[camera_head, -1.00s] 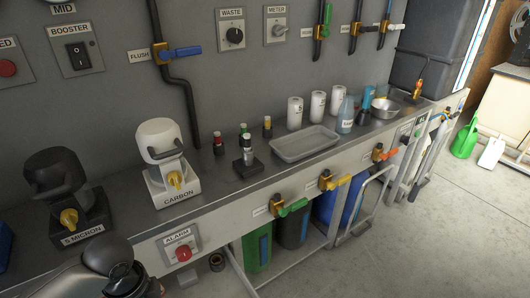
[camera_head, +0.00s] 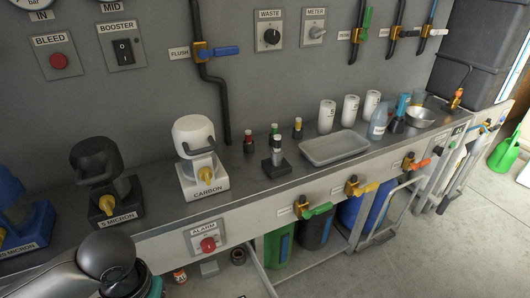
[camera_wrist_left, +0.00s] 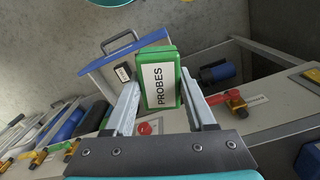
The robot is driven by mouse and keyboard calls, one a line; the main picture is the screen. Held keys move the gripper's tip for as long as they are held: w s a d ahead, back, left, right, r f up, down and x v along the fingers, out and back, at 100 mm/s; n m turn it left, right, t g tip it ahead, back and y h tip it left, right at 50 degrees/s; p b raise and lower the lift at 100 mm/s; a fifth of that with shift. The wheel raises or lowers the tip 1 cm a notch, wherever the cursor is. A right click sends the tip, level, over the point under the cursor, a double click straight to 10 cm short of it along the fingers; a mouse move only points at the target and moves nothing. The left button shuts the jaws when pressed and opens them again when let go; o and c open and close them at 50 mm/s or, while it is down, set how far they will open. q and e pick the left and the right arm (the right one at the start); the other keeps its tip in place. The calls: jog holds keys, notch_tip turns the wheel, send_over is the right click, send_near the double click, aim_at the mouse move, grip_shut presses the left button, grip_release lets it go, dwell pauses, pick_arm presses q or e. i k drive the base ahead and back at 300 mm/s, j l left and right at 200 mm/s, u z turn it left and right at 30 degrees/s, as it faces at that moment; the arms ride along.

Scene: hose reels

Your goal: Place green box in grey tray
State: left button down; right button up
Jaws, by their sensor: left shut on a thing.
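The green box (camera_wrist_left: 178,62) with a white label reading PROBES is between the two fingers of my left gripper (camera_wrist_left: 159,84), which is shut on it in the left wrist view. The box and the left gripper's fingers do not show in the head view; only part of my arm is at its bottom left. The grey tray (camera_head: 306,151) is a shallow rectangular tray on the counter, right of the middle in the head view. It looks empty. My right gripper is not in view.
Left of the tray are small capped vials and the CARBON filter housing (camera_head: 197,150). Colored valve handles and an ALARM button (camera_head: 208,244) line the counter's front.

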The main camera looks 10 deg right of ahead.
aim_at(333, 150)
jog(key=i+l, duration=0.15)
jog(key=l, duration=0.25)
jog(key=i+l, duration=0.1)
jog(key=l, duration=0.35)
jog(key=i+l, duration=0.15)
jog(key=l, duration=0.25)
